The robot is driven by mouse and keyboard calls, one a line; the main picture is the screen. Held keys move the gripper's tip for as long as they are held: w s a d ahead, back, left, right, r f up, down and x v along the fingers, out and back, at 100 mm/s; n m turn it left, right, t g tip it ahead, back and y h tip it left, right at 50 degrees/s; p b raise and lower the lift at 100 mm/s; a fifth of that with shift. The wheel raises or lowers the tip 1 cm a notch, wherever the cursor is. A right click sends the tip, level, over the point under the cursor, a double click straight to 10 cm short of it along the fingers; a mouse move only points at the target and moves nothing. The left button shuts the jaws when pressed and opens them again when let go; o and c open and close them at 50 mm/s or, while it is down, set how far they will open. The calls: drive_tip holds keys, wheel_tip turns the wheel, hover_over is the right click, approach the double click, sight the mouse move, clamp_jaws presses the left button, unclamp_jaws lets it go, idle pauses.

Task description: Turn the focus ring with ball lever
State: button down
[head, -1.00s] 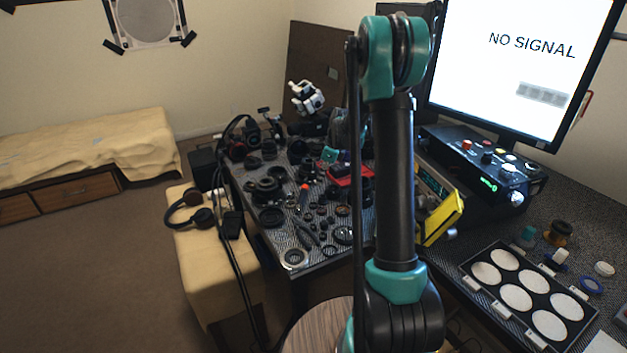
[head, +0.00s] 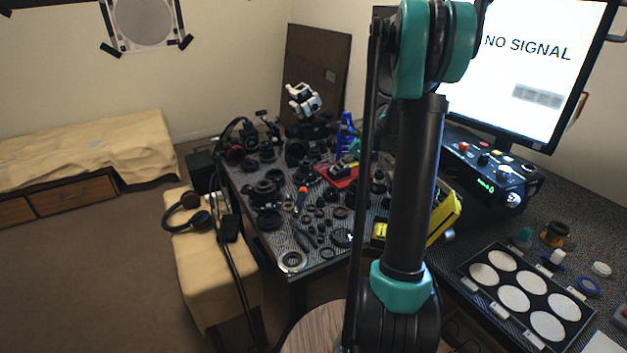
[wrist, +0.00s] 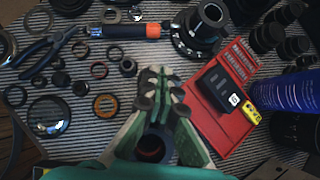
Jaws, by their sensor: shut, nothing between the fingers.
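My gripper (wrist: 162,85) is in the lower middle of the wrist view, above the striped table. Its fingers are together with nothing held between them. In the head view my arm hides it. A black lens barrel (wrist: 198,30) with a wide flange stands ahead of the fingertips, apart from them; I cannot make out a ball lever on it. A dark round part with a reddish inside (wrist: 152,147) shows between my finger links, partly hidden. I cannot tell which part is the focus ring.
A red case (wrist: 228,95) with a black box lies right of the fingers, with a blue can (wrist: 283,103) beyond. An orange-tipped tool (wrist: 125,30), pliers (wrist: 48,52) and several small rings lie left. In the head view, a monitor (head: 530,95) stands right of the crowded table.

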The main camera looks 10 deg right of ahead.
drive_tip(key=shift+f+t, duration=0.3)
drive_tip(key=x, duration=0.9)
drive_tip(key=shift+a, duration=0.1)
drive_tip(key=shift+w+a+f, duration=0.15)
drive_tip(key=shift+w+a, duration=0.15)
drive_tip(key=shift+a, duration=0.25)
drive_tip(key=shift+w+a+f, duration=0.1)
drive_tip(key=shift+w+a, duration=0.15)
drive_tip(key=shift+a, duration=0.25)
drive_tip(key=shift+w+a+f, duration=0.15)
drive_tip(key=shift+w+a, duration=0.3)
drive_tip(key=shift+a, duration=0.25)
